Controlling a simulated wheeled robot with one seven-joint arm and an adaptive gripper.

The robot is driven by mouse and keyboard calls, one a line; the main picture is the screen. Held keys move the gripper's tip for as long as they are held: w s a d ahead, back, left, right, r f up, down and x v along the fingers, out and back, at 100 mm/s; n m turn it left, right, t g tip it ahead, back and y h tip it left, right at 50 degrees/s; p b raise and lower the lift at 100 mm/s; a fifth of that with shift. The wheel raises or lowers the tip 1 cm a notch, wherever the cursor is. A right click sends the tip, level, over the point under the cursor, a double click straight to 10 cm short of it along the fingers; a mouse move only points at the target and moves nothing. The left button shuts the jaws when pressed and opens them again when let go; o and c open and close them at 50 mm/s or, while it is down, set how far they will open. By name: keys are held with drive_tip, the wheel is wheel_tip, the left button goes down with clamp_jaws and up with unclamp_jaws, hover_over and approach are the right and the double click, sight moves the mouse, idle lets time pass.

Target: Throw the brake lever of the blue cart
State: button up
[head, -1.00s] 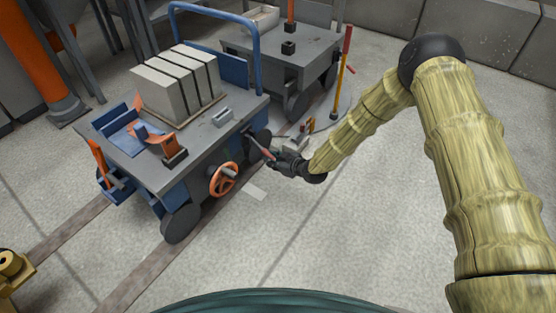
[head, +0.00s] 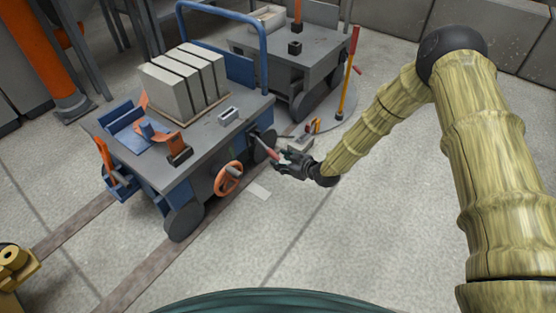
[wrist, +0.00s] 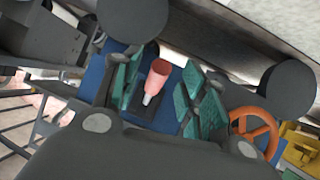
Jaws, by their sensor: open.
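The blue cart (head: 215,135) stands on floor rails left of centre in the head view, with a grey deck and blue sides. Its brake lever (head: 269,151) sticks out from the near right side, a thin bar with a red grip. My gripper (head: 279,156) is at the outer end of the lever, its fingers partly hidden. In the wrist view the red grip (wrist: 159,74) points towards me between the teal pads of my open gripper (wrist: 160,92). Gaps show on both sides of the grip, so neither finger appears to touch it.
An orange handwheel (head: 228,178) sits on the cart's side, left of my gripper; it also shows in the wrist view (wrist: 254,132). Grey blocks (head: 185,80) stand on the deck. A second cart (head: 300,48) and a yellow-and-red post (head: 348,75) are behind. The floor in front is clear.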

drive_tip(key=v, duration=0.8)
drive_tip(key=shift+s+d, duration=0.25)
drive_tip(key=shift+r, duration=0.1)
drive_tip(key=s+d+f+m+g+h+p, duration=0.1)
drive_tip(key=s+d+f+m+h, duration=0.2)
drive_tip(key=s, duration=0.5)
drive_tip(key=s+d+f+m+g+h+p, duration=0.15)
drive_tip(key=s+d+f, duration=0.25)
drive_tip(key=s, duration=0.4)
drive_tip(key=s+d+f+m+g+h, duration=0.1)
drive_tip(key=s+d+f+m+g, duration=0.2)
drive_tip(key=s, duration=0.5)
drive_tip(key=s+d+r+m+g+h+p, duration=0.1)
drive_tip(key=s+d+m+h, duration=0.1)
drive_tip(key=s+d, duration=0.6)
drive_tip(key=s+d+r+m+g+h+p, duration=0.1)
drive_tip(key=s+d+m+g+h, duration=0.2)
drive_tip(key=s, duration=0.9)
wheel_tip(320, 180, up, 38)
drive_tip(key=t+y+p, duration=0.1)
drive_tip(key=p, duration=3.7)
drive_tip(key=shift+d, duration=0.3)
